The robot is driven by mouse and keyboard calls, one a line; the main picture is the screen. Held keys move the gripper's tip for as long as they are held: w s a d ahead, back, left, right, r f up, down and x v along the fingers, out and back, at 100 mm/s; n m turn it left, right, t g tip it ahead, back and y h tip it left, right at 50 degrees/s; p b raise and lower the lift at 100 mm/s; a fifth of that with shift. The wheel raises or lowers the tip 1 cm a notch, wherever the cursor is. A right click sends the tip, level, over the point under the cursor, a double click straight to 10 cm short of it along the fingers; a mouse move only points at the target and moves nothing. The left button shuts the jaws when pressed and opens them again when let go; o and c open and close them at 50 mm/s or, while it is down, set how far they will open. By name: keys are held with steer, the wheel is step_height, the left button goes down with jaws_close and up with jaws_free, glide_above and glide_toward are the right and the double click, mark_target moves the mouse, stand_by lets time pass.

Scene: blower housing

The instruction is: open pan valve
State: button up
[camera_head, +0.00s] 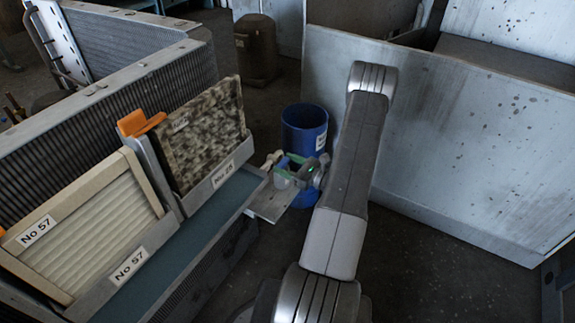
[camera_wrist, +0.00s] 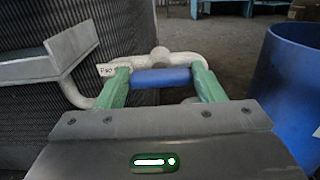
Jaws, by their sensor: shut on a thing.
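The pan valve shows in the wrist view as a pale pipe body (camera_wrist: 185,59) with a blue handle (camera_wrist: 160,77) lying level across it. The green fingers of my gripper (camera_wrist: 160,80) stand at both ends of the blue handle and are shut on it. The handle is too small to make out there.
A grey pan (camera_wrist: 50,55) juts from the ribbed housing at the left of the wrist view. A blue bin (camera_head: 303,128) stands close behind my gripper; it also shows at right in the wrist view (camera_wrist: 285,85). Framed filters (camera_head: 90,235) sit in the housing slots. A grey panel (camera_head: 450,140) stands right.

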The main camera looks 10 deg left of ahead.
steer(key=shift+f+b, duration=0.1)
steer(key=shift+b, duration=0.2)
steer(key=n+b, duration=0.9)
steer(key=shift+s+f, duration=0.15)
steer(key=shift+f, duration=0.1)
steer(key=n+b, duration=0.2)
steer(key=n, duration=0.2)
steer(key=shift+a+r, duration=0.1)
steer(key=n, duration=0.4)
steer(key=shift+s+n, duration=0.1)
steer(key=shift+n, duration=0.3)
steer(key=o, duration=1)
steer(key=p+v, duration=0.3)
steer(key=v, duration=1.1)
steer(key=shift+p, duration=0.3)
